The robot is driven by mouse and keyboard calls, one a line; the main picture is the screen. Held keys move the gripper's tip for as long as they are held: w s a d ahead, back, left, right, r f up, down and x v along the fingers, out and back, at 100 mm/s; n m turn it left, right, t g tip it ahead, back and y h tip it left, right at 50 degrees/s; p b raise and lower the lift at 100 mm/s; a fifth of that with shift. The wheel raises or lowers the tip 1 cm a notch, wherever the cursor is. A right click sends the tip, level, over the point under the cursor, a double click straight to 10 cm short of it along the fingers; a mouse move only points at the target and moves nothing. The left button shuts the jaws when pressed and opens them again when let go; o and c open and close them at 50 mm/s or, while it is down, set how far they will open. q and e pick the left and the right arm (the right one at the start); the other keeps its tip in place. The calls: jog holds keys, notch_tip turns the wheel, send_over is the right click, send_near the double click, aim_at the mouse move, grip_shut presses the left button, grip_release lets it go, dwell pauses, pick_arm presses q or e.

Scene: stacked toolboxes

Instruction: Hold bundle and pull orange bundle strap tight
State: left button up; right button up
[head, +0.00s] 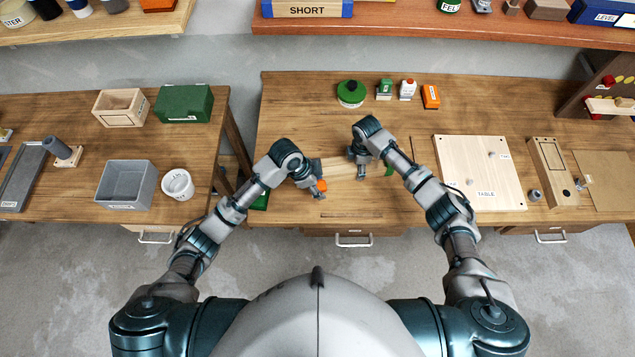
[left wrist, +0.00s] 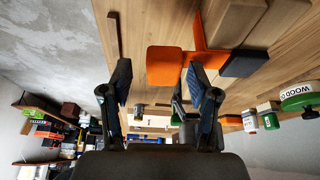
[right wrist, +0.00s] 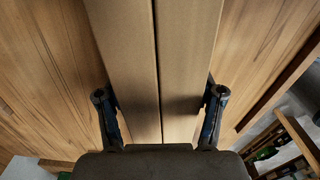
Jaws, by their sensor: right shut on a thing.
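The bundle of pale boards (head: 340,168) lies on the middle workbench. In the right wrist view two long boards (right wrist: 120,45) run side by side between the fingers of my right gripper (right wrist: 160,105), which is shut on them. The orange strap (left wrist: 197,35) shows in the left wrist view, with a wide orange tab (left wrist: 165,66) and a dark block (left wrist: 243,64) beside it. The orange end (head: 320,186) also shows in the head view. My left gripper (left wrist: 158,80) is open, its fingers apart around or just short of the tab; I cannot tell if they touch it.
A white board (head: 470,165) and a wooden tray (head: 548,165) lie to the right. A grey bin (head: 127,185) and white cup (head: 177,184) stand on the left bench. Shelves hang above.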

jog(key=shift+f, duration=0.15)
jog(key=shift+d, duration=0.1)
pick_arm(q)
jog(key=v, duration=1.2)
jog(key=shift+w, duration=0.1)
pick_arm(e)
jog(key=shift+w, duration=0.1)
jog(key=o, duration=1.8)
jog(key=shift+c, duration=0.2)
pick_arm(q)
jog(key=shift+w+d, duration=0.1)
jog(key=shift+w, duration=0.05)
pick_arm(e)
notch_tip(320, 180, up, 20)
jog(key=shift+w, duration=0.15)
